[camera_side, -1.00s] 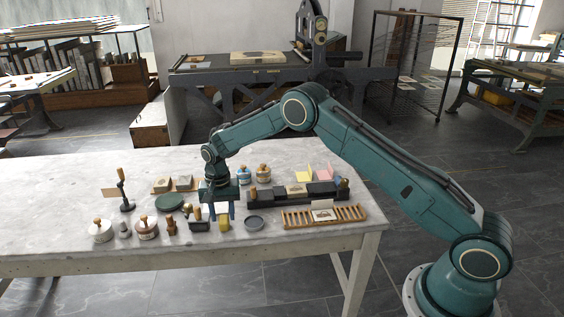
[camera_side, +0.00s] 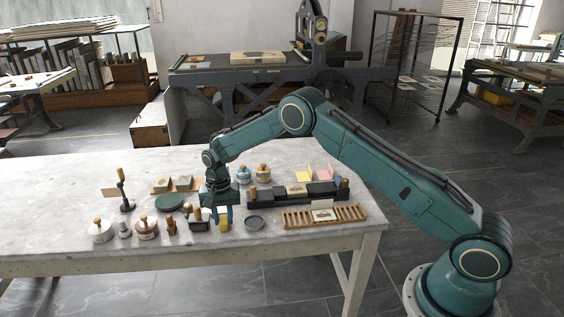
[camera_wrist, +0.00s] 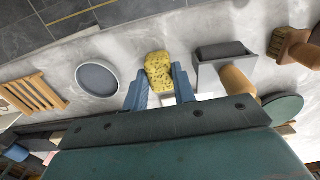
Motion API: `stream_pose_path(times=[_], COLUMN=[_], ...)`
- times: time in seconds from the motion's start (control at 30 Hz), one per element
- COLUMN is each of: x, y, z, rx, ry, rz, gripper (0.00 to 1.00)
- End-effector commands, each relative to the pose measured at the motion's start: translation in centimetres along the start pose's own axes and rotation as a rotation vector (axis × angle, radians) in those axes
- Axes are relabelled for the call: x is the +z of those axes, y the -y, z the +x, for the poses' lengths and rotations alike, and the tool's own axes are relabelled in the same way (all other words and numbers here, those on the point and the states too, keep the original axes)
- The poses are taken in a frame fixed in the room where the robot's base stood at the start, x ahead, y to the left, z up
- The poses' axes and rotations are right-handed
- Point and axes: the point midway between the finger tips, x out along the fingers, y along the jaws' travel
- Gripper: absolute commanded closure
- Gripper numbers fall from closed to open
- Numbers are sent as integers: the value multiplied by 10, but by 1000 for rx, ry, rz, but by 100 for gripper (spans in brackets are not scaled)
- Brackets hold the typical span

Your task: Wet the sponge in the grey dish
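The yellow speckled sponge (camera_wrist: 158,70) lies near the front of the table, and it also shows in the side view (camera_side: 224,225). My gripper (camera_wrist: 160,76) points down over it with a blue finger on each side. A narrow gap shows between sponge and fingers, so the gripper looks open; the side view shows the gripper (camera_side: 223,217) low at the sponge, partly hiding it. The round grey dish (camera_wrist: 97,79) stands to the left of the sponge in the wrist view and to its right in the side view (camera_side: 254,223). Its inside looks flat grey.
A slatted wooden rack (camera_side: 324,216) lies right of the dish. A green disc (camera_side: 169,202) and a dark long tray (camera_side: 262,201) are close behind.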

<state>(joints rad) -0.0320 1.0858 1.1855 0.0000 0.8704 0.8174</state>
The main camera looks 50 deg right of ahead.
Motion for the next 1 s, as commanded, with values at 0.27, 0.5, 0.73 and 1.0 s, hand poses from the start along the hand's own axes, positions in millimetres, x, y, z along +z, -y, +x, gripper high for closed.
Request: stream_pose_path(times=[0.27, 0.5, 0.73, 1.0], x=[0, 0, 0, 0], y=[0, 0, 0, 0], z=[-1, -10, -20, -31], rx=[0, 0, -1, 0], ry=[0, 0, -1, 0], rz=[0, 0, 0, 0], gripper=[92, 92, 92, 92])
